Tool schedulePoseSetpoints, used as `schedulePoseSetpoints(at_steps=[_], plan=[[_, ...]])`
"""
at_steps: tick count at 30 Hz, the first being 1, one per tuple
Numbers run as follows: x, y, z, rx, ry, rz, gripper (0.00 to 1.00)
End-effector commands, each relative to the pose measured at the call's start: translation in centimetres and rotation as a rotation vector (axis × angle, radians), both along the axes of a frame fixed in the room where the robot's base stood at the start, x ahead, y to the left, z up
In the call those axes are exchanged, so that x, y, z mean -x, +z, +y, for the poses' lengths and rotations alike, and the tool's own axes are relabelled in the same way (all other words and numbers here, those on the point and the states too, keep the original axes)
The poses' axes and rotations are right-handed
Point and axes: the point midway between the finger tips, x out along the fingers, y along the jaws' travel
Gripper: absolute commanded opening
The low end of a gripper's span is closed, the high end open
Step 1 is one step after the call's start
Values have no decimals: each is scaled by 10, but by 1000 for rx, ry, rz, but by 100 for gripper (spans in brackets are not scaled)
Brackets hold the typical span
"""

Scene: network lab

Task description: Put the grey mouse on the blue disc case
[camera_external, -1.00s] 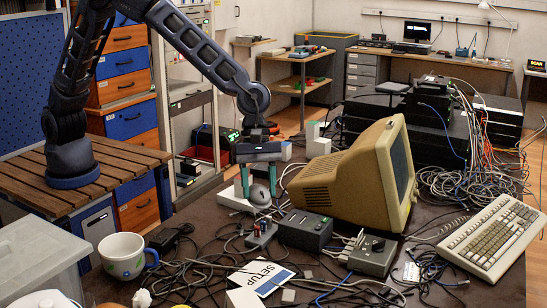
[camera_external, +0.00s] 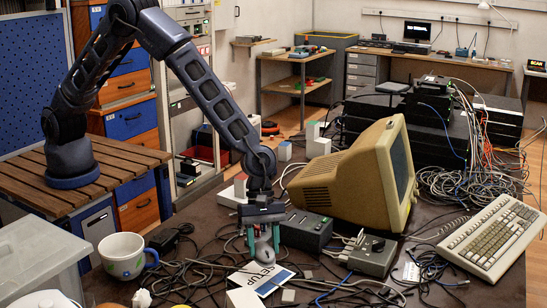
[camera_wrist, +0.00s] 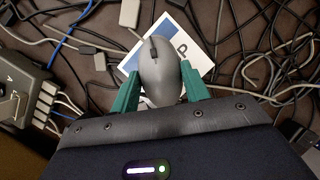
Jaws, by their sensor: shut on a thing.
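My gripper (camera_external: 263,236) is shut on the grey mouse (camera_external: 264,252), with a green finger on each side of it. In the wrist view the mouse (camera_wrist: 161,72) sits between the green fingers (camera_wrist: 160,85) and covers part of the case (camera_wrist: 201,50). The gap between mouse and case is hard to judge, but the mouse appears just above it.
Loose cables cover the table around the case. A dark box (camera_external: 306,230) and a grey switch box (camera_external: 371,256) stand to the right, before the beige monitor (camera_external: 345,185). A white mug (camera_external: 123,255) is at left. A white block (camera_external: 248,298) stands close in front.

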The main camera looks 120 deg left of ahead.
Motion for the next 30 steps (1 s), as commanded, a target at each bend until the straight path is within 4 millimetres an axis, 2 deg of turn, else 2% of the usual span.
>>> schedulePoseSetpoints(at_steps=[8, 15, 22, 23, 24, 27, 30], plan=[[0, -17, 0, 0, 1, 0, 14], [0, -48, 0, 0, 1, 0, 14], [0, -52, 0, 0, -1, 0, 14], [0, -52, 0, 0, -1, 0, 48], [0, -52, 0, 0, -1, 0, 55], [0, -52, 0, 0, -1, 0, 70], [0, -52, 0, 0, -1, 0, 70]])
